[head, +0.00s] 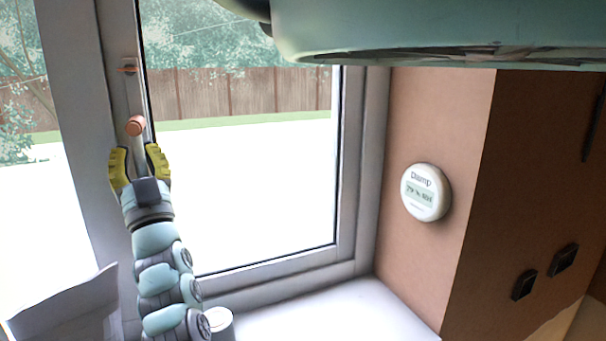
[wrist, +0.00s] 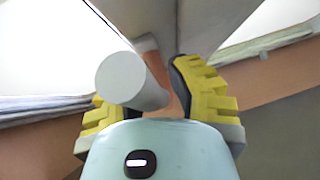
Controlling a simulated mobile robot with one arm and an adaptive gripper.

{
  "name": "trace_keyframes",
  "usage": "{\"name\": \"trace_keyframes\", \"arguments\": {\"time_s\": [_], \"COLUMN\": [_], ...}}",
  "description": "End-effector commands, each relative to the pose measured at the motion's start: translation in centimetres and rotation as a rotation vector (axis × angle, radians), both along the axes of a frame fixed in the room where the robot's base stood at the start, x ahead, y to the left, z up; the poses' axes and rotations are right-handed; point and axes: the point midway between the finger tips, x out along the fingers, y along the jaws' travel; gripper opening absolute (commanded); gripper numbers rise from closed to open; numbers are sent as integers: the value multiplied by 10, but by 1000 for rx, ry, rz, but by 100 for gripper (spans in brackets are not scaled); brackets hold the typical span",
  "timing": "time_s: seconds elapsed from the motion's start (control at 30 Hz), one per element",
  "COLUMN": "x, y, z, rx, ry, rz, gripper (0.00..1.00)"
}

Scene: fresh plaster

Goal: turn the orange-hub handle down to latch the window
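On the window's frame upright (head: 112,45) in the head view is a round orange hub (head: 135,125). A small plate with an orange strip (head: 128,67) sits higher on the same upright. My gripper (head: 136,150) is just below the orange hub, its two yellow fingers spread apart. In the wrist view a pale grey cylinder (wrist: 121,79) points at the camera between the fingers of my gripper (wrist: 140,88), with orange showing behind it. I cannot tell whether the fingers touch it. The lever is mostly hidden, so its exact angle is unclear.
A round white damp meter (head: 426,192) hangs on the orange-brown wall right of the window. Two dark switches (head: 524,285) are further right. A white sill (head: 330,312) runs below, with a white cylindrical container (head: 220,323) beside my arm. A pale sheet (head: 65,310) is at lower left.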

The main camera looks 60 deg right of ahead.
Motion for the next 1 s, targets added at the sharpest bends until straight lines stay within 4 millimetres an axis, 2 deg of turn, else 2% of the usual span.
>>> {"name": "trace_keyframes", "arguments": {"time_s": [0.03,0.3,0.67,1.0], "x": [0,1,-3,-41], "y": [0,-2,-1,12], "z": [0,-2,-8,-50], "rx": [1,7,10,15], "ry": [2,8,11,16], "rz": [-1,-3,-6,-10], "gripper": [22,48,48,48]}}
